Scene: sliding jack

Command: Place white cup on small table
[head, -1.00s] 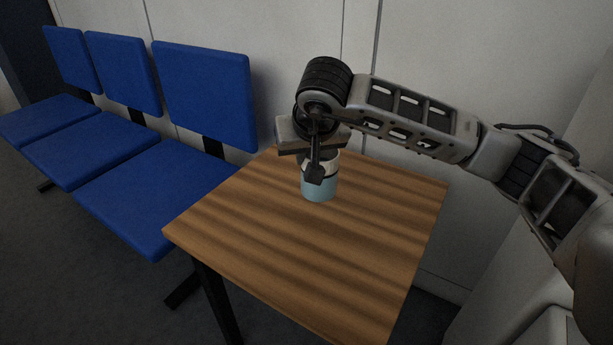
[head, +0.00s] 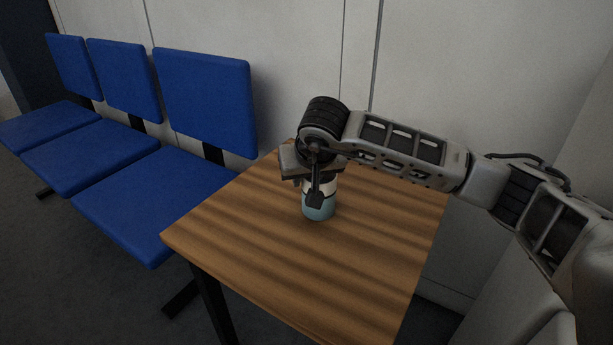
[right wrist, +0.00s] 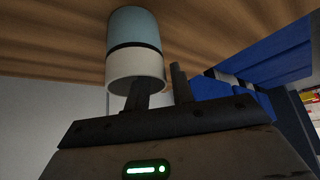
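The cup (head: 319,209) has a white upper part, a dark band and a light blue lower part. It is upright at the small wooden table (head: 330,270), over its far middle part. I cannot tell whether its base touches the tabletop. My right gripper (head: 315,196) points down at the cup's rim and is shut on its wall. In the right wrist view, one finger of the gripper (right wrist: 158,76) shows at the mouth of the cup (right wrist: 136,62) and the other outside it. My left gripper is not in view.
Blue chairs (head: 205,100) stand in a row left of the table. A pale wall (head: 280,50) rises behind the table. The tabletop in front of the cup is bare.

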